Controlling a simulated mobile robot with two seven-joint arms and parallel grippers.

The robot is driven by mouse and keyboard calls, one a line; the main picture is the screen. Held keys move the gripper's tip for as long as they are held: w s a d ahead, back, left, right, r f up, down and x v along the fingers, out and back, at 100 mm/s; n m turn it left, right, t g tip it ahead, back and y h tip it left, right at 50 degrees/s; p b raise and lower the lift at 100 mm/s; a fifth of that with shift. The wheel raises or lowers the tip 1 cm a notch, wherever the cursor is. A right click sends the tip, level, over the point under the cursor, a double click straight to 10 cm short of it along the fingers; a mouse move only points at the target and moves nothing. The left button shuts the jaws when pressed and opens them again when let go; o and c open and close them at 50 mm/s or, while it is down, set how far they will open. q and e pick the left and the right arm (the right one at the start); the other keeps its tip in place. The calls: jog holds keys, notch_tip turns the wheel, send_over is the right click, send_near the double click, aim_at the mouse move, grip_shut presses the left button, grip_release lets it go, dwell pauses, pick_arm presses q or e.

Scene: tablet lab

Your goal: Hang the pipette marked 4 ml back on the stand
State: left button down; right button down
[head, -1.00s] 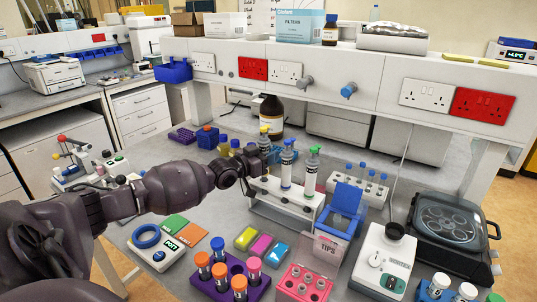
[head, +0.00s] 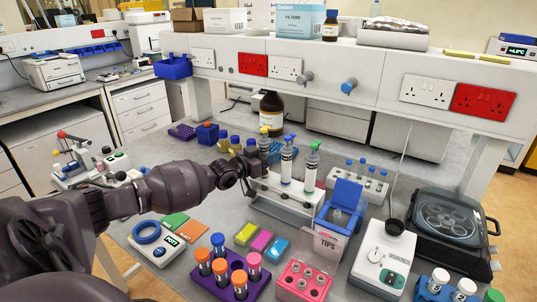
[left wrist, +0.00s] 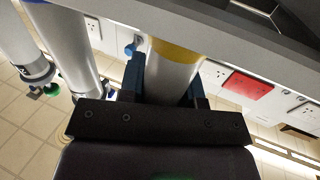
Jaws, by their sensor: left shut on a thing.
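My left gripper (head: 256,163) is shut on a grey-white pipette with a yellow top (head: 264,138), upright at the left end of the white pipette stand (head: 283,207). In the left wrist view the yellow-banded pipette (left wrist: 172,72) is between the two fingers. I cannot tell whether it rests on the stand. A blue-topped pipette (head: 286,162) and a green-topped pipette (head: 311,168) hang upright on the stand to its right. The volume mark on the held pipette is not readable. My right gripper is not in view.
A brown bottle (head: 271,112) stands behind the held pipette. A blue open box (head: 345,197) and a rack of blue-capped tubes (head: 361,180) are right of the stand. A purple tube rack (head: 232,277) and pink tip box (head: 302,281) are in front.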

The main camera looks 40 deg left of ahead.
pick_arm(q)
jog(key=c, duration=0.7)
grip_release()
jog(key=shift+c, duration=0.2)
jog(key=v, duration=1.1)
